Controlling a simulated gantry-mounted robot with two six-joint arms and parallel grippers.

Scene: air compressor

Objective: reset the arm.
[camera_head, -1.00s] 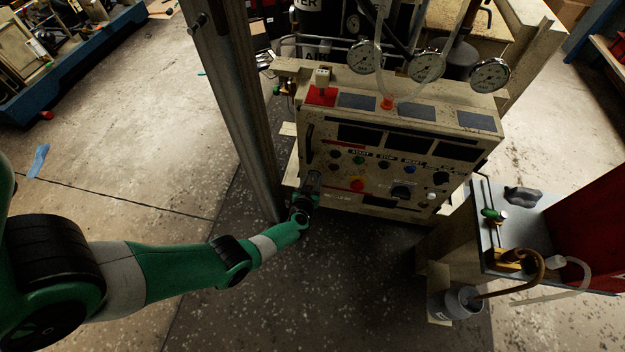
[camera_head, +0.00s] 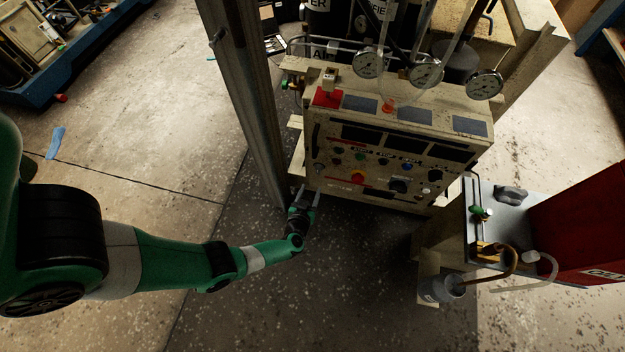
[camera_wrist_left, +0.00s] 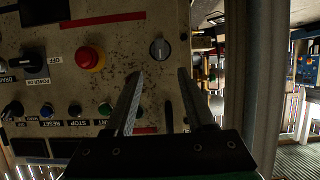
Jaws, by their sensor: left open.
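My left arm comes in from the left in the head view. Its gripper (camera_head: 308,196) is by the lower left corner of the control panel (camera_head: 345,182). In the left wrist view my left gripper (camera_wrist_left: 160,88) is open, with nothing between its two fingers. The panel face (camera_wrist_left: 120,88) is in front of the fingers there, with a grey knob (camera_wrist_left: 160,48) just beyond them. A red button (camera_wrist_left: 90,58) on a yellow ring is left of the fingers. My right gripper is not in either view.
A metal post (camera_head: 250,100) stands close to the gripper's left. Gauges (camera_head: 427,73) sit above the panel. The floor below is clear.

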